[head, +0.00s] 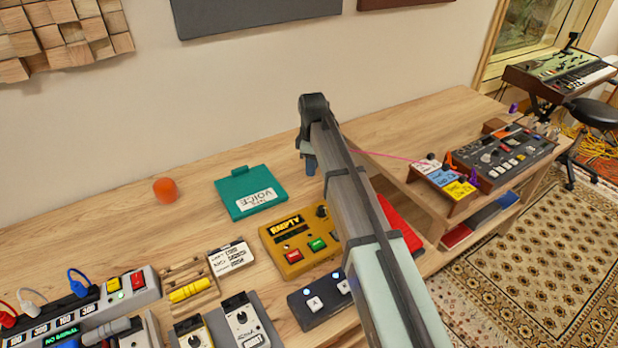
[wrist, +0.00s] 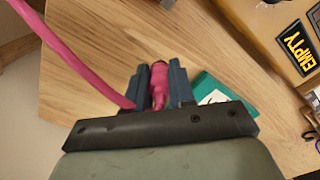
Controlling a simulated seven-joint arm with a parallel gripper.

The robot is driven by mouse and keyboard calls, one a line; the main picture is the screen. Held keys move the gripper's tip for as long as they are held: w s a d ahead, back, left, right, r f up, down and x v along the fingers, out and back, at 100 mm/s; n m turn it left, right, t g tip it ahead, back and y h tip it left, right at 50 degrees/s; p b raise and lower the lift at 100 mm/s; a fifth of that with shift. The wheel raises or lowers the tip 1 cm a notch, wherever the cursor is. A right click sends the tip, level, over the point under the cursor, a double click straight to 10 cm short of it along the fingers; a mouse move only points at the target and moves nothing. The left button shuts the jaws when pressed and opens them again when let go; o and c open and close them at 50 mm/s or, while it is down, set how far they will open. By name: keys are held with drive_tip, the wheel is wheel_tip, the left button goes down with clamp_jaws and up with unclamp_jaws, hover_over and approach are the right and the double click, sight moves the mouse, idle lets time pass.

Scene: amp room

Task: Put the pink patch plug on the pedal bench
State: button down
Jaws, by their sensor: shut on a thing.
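My gripper (wrist: 161,72) is shut on the pink patch plug (wrist: 158,86), which sits between its two dark blue fingers in the wrist view. A pink cable (wrist: 78,62) curves away from the plug to the upper left. In the head view my gripper (head: 309,166) is over the back part of the wooden pedal bench (head: 110,235), right of a teal case. The plug is hidden there, but its thin pink cable (head: 400,158) runs right towards the synth gear. I cannot tell whether the plug touches the bench.
The teal case (head: 250,192) lies near my gripper. A yellow pedal (head: 292,243), a dark pedal (head: 316,303) and an orange ball (head: 165,190) are on the bench. A mixer-like unit (head: 503,155) stands at right. Bare wood lies around the ball and case.

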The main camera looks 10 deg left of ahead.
drive_tip(key=shift+f, duration=2.4)
drive_tip(key=c, duration=1)
unclamp_jaws()
drive_tip(key=shift+f, duration=0.1)
drive_tip(key=shift+o, duration=0.2)
wheel_tip(320, 180, up, 12)
drive_tip(key=shift+r, duration=0.15)
